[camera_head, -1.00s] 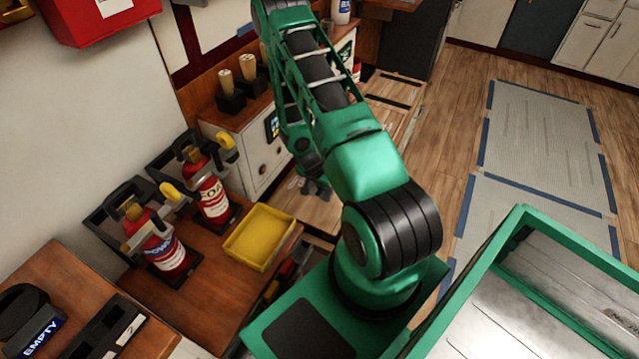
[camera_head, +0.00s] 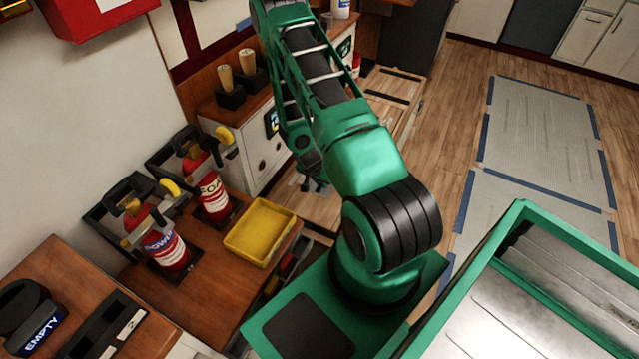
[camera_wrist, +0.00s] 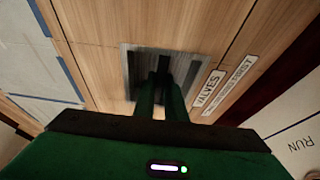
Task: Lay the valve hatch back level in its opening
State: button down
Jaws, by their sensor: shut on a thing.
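The valve hatch (camera_wrist: 105,65) is a wood-grain floor panel with a metal plate (camera_wrist: 133,65) set in it, dark in the middle. White labels, one reading VALVES (camera_wrist: 210,88), lie to the right of the plate in the wrist view. My gripper (camera_wrist: 163,82) reaches into the dark part of the plate and is shut on what I take to be the hatch's handle, which the fingers mostly hide. In the head view my gripper (camera_head: 317,184) is small, low beside the white cabinet and partly behind my arm. I cannot tell the hatch's tilt.
A white cabinet (camera_head: 253,155) stands left of my gripper. A taped grey mat (camera_head: 545,140) lies on open floor to the right.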

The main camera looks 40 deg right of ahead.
jog(key=shift+f, duration=2.15)
jog(key=c, duration=1.7)
grip_release()
jog(key=shift+f, duration=0.1)
jog(key=shift+a, duration=0.1)
jog(key=v, duration=1)
jog(key=shift+r, duration=0.35)
